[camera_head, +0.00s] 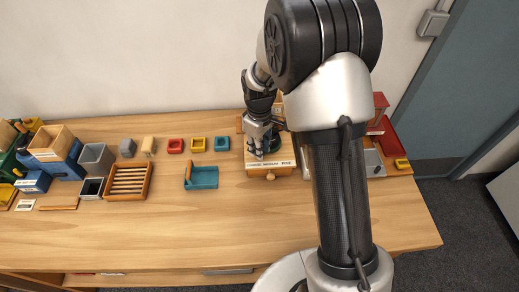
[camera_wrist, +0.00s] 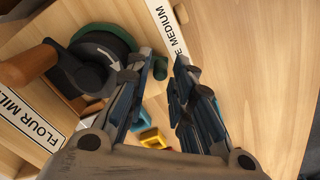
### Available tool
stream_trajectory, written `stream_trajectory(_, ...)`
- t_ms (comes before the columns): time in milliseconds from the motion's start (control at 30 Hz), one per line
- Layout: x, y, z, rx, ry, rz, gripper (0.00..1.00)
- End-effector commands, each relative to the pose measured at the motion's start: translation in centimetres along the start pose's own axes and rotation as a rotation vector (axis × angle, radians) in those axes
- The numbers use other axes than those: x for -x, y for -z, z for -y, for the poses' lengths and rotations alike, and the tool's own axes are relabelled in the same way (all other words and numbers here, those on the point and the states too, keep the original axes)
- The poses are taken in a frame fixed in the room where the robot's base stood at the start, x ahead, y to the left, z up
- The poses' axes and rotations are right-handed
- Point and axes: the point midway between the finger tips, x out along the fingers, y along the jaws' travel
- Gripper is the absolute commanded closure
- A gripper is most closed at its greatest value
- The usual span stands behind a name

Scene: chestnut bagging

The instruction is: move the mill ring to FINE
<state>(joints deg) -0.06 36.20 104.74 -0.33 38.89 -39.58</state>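The flour mill is a wooden box (camera_head: 258,172) near the back of the table, with a white setting strip (camera_head: 270,164) along its front. In the wrist view the strip (camera_wrist: 168,32) shows MEDIUM; FINE is outside that view. The mill ring (camera_wrist: 100,40) is dark green, with a small green peg (camera_wrist: 160,68) sticking out near the strip. A dark crank with a brown wooden handle (camera_wrist: 28,66) lies over the ring. My gripper (camera_wrist: 164,62) is open, its fingertips on either side of the peg with a visible gap. In the head view my gripper (camera_head: 262,152) partly hides the ring.
A teal scoop-like tray (camera_head: 202,178) lies left of the mill. Red (camera_head: 176,146), yellow (camera_head: 198,144) and teal (camera_head: 222,143) small trays stand behind it. A slatted wooden tray (camera_head: 128,181) is farther left. A red stand (camera_head: 380,108) is right of my arm. The front table is clear.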

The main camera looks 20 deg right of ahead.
Motion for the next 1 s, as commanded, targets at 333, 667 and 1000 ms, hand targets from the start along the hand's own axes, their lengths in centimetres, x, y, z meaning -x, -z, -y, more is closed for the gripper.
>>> stream_trajectory(333,-0.51,-0.01,0.01,0.000,0.000,0.000,0.79)
stream_trajectory(667,-0.49,0.00,0.01,0.000,0.000,0.000,0.99)
stream_trajectory(1000,-0.47,0.03,0.00,0.000,0.000,-0.001,1.00)
